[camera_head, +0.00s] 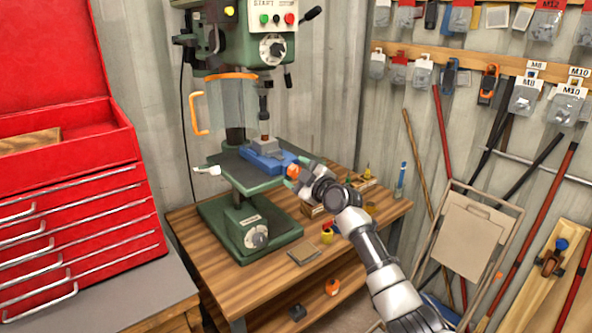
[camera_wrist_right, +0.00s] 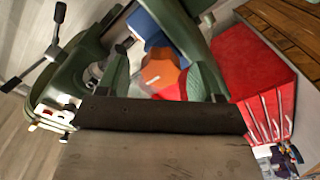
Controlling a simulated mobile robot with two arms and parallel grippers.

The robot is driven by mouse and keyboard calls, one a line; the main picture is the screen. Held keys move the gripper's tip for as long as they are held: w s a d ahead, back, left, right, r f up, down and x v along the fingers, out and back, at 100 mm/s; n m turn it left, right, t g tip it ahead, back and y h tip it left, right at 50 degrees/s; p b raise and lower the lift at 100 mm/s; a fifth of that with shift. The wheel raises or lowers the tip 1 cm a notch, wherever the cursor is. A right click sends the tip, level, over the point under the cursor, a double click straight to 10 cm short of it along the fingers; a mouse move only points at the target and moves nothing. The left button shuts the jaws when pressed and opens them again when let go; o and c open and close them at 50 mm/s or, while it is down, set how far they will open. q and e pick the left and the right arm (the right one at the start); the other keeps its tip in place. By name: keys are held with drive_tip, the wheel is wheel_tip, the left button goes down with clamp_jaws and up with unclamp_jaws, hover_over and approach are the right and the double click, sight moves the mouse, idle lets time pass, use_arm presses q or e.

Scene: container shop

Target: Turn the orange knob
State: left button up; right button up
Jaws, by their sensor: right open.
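The orange knob (camera_head: 293,171) is at the right end of the blue vise (camera_head: 268,159) on the green drill press table. My right gripper (camera_head: 301,174) is at the knob, coming from the right. In the right wrist view the orange knob (camera_wrist_right: 160,74) sits between the two spread fingers of the right gripper (camera_wrist_right: 162,72), with the blue vise (camera_wrist_right: 148,28) behind it. The jaws are open; I cannot tell whether either finger touches the knob. My left gripper is not in view.
The drill press (camera_head: 238,40) stands on a wooden bench (camera_head: 300,268) with small items near its right edge. A red tool chest (camera_head: 75,235) is at the left.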

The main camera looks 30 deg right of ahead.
drive_tip(key=shift+w+a, duration=0.1)
drive_tip(key=shift+w, duration=0.4)
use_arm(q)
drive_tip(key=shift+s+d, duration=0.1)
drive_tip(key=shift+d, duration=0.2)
use_arm(e)
drive_tip(key=c, duration=0.9)
